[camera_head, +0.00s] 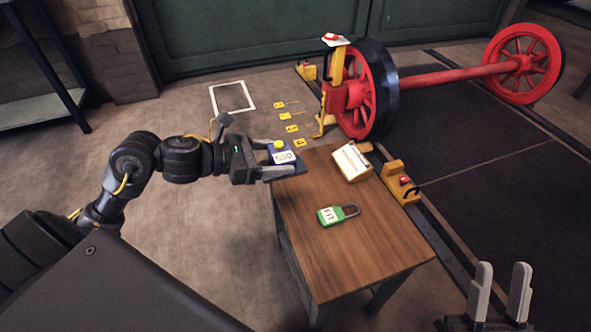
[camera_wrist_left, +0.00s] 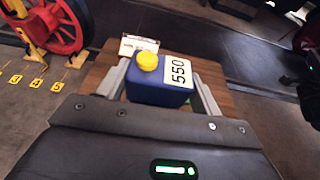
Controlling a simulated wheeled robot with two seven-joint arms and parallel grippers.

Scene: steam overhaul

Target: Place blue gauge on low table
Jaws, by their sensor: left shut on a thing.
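The blue gauge is a blue block with a yellow cap and a white "550" label (camera_head: 284,158); it also shows in the left wrist view (camera_wrist_left: 152,90). My left gripper (camera_head: 288,160) is shut on it, one finger on either side. The gauge is at the far left corner of the low table (camera_head: 375,248), which has a brown wooden top. I cannot tell whether its underside touches the tabletop. My right gripper (camera_head: 499,292) is at the bottom right, fingers apart and empty, away from the table.
A green padlock marked "FIT" (camera_head: 338,214) lies mid-table. A white lettered box (camera_head: 351,162) sits at its far right edge. The near part of the tabletop is clear. A red wheelset (camera_head: 371,92) stands behind; a yellow stop (camera_head: 400,182) is right of the table.

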